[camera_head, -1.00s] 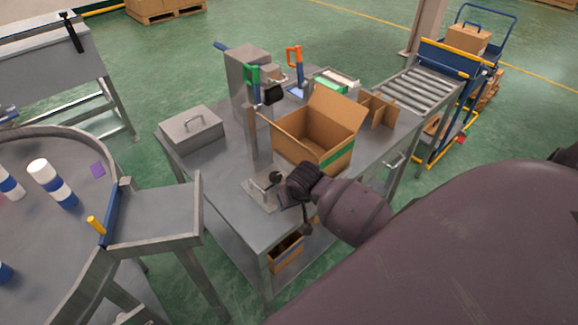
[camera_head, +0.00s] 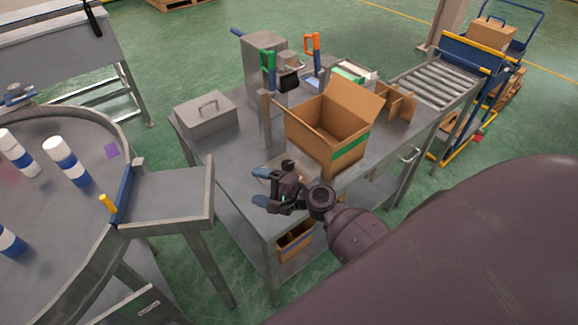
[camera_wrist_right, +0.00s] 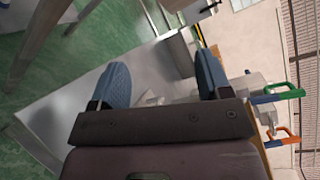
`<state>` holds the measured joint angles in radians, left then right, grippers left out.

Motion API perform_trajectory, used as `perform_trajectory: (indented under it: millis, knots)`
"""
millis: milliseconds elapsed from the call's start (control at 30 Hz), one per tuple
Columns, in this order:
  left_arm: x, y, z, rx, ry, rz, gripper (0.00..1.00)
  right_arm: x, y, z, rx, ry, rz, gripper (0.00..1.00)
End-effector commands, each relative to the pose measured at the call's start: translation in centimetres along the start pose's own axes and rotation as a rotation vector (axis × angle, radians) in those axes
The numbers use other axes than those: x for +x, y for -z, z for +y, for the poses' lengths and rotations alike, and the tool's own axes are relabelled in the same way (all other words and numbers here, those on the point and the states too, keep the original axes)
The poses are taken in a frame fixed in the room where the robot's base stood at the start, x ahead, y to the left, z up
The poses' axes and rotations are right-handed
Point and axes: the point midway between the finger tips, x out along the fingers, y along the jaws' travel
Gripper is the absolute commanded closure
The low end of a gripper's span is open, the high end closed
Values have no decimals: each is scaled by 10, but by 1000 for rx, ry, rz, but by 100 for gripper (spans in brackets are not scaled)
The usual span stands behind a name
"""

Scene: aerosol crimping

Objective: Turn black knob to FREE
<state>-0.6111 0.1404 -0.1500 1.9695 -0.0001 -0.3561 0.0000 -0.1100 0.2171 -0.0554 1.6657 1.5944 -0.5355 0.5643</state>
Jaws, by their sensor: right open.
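The small black knob (camera_head: 288,164) shows in the head view on a pale metal plate (camera_head: 271,166) near the table's front edge. My right gripper (camera_head: 260,187) is open, its two blue-grey fingers pointing left. It is in front of the knob and hides part of the plate. I cannot tell whether it touches either. In the wrist view the open fingers (camera_wrist_right: 162,75) have the grey tabletop between them; I cannot make out the knob or any FREE marking there. My left gripper is not in view.
An open cardboard box (camera_head: 326,132) stands right of the plate on the metal table (camera_head: 215,160). A grey post (camera_head: 265,120) rises behind the plate. A lidded metal box (camera_head: 206,116) is at left. Green (camera_head: 268,60) and orange (camera_head: 313,45) handles stand behind.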

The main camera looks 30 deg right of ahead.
Motion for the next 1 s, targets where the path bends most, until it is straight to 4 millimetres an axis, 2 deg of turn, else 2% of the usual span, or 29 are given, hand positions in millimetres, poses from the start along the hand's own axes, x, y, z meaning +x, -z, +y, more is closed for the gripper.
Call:
perform_trajectory:
  millis: [200, 367, 533, 700, 833, 1000]
  knots:
    - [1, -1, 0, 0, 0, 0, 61, -10, 33, -25, 369, 258, 156, 29]
    - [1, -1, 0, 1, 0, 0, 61, -23, 65, -28, 660, 408, 295, 29]
    - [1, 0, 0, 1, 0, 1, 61, -39, 98, -16, 970, 519, 461, 29]
    - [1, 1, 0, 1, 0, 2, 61, -52, 119, 7, 1213, 564, 616, 29]
    - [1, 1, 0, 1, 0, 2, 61, -57, 125, 18, 1287, 573, 689, 29]
    - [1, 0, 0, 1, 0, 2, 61, -56, 131, 20, 1294, 577, 716, 29]
